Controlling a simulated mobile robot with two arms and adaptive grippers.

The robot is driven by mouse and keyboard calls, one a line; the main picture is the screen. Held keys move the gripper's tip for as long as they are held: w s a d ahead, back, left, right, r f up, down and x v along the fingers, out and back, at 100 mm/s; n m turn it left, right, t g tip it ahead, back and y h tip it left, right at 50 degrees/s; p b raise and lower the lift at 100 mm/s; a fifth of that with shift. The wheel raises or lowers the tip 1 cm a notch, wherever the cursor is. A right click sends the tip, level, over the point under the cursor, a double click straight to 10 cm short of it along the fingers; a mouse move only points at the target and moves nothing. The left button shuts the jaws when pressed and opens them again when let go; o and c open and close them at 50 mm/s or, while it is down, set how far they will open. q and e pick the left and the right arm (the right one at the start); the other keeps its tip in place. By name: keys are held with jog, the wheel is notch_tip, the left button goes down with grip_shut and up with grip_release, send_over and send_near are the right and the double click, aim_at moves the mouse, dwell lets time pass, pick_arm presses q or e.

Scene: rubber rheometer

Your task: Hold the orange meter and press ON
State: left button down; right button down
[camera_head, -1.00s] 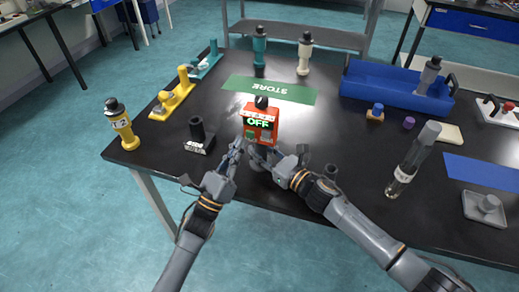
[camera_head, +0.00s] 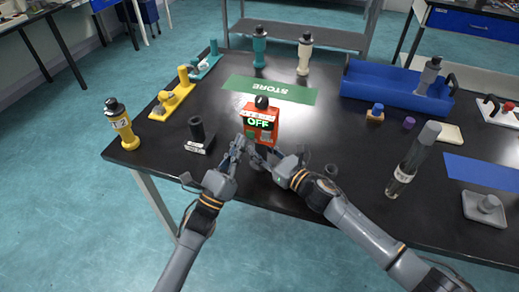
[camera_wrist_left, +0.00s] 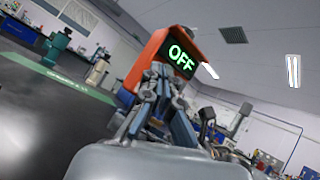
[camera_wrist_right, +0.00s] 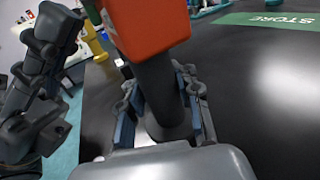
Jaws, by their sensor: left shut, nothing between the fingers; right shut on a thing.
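The orange meter (camera_head: 260,116) stands upright near the middle front of the black table, with its display reading OFF in green. The display also shows in the left wrist view (camera_wrist_left: 182,58). My right gripper (camera_head: 268,160) is shut around the meter's dark post (camera_wrist_right: 158,95), below the orange body (camera_wrist_right: 152,25). My left gripper (camera_head: 241,142) is shut and empty, with its fingertips right in front of the meter's lower face. They cover part of that face, and I cannot tell whether they touch it.
A black stand (camera_head: 198,138) is left of the meter, with a yellow-black bottle (camera_head: 121,127) at the table's left edge. A green STORE mat (camera_head: 270,89) lies behind. A clear cylinder (camera_head: 408,165) and a blue tray (camera_head: 385,88) are to the right.

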pick_arm(q)
jog(key=shift+w, duration=0.1)
dwell(0.5)
jog(key=shift+w+d, duration=0.2)
jog(key=shift+w, duration=0.1)
jog(key=shift+s+a, duration=0.2)
jog(key=shift+s, duration=0.25)
dwell(0.3)
jog(key=shift+s+a, duration=0.3)
jog(key=shift+s, duration=0.65)
jog(key=shift+s+a, duration=0.3)
jog(key=shift+s, duration=0.65)
jog(key=shift+s+a, duration=0.3)
jog(key=shift+s, duration=0.65)
pick_arm(e)
jog(key=c, duration=0.9)
grip_release()
jog(key=shift+o, duration=0.2)
